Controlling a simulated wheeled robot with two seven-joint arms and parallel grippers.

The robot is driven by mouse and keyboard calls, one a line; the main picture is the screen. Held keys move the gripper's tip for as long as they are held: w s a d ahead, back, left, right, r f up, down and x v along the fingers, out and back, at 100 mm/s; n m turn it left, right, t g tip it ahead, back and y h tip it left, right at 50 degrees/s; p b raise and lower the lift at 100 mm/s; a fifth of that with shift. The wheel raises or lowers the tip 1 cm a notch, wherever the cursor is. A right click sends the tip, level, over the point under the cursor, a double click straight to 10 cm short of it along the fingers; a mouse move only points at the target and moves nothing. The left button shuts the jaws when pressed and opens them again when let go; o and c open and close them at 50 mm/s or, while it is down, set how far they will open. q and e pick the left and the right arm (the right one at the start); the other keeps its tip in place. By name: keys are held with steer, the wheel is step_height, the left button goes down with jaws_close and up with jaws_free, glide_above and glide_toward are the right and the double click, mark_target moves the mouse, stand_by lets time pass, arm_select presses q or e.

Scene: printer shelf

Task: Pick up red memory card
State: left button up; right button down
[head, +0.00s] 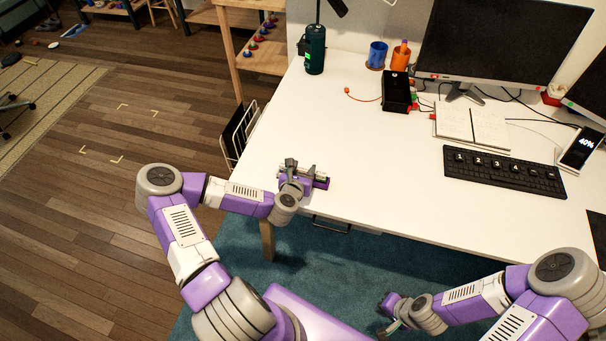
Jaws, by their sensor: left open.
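A small red piece (415,107), possibly the red memory card, sits at the right side of a black box (396,91) on the white desk. It is too small to be sure. A small green piece (413,97) is just beside it. My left gripper (302,172) is open over the desk's near left edge, well to the left of and nearer than the black box. I see nothing held in it. My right gripper (386,328) is low in front of the desk, away from the desktop; its jaws are unclear.
The white desk (370,165) is clear in its middle. A keyboard (503,174), an open notebook (470,125), a monitor (500,40) and a phone (581,148) stand to the right. A dark green bottle (315,50), blue cup (377,54) and orange cup (400,60) are at the back.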

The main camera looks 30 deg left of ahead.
mark_target(303, 169)
arm_select(q)
steer(key=shift+c, duration=0.3)
steer(key=c, duration=0.7)
steer(key=shift+o, duration=0.2)
step_height(303, 169, up, 10)
steer(key=p, duration=0.4)
steer(key=s+d+r+m+h+p, duration=0.1)
steer(key=d+r+m+h+p, duration=0.1)
steer(key=d, duration=1)
steer(key=shift+s+d+r+m+t+h+p, duration=0.2)
steer(key=shift+d+r+m+t+h+p, duration=0.15)
steer(key=shift+r+h+p, duration=0.3)
steer(key=shift+w, duration=0.1)
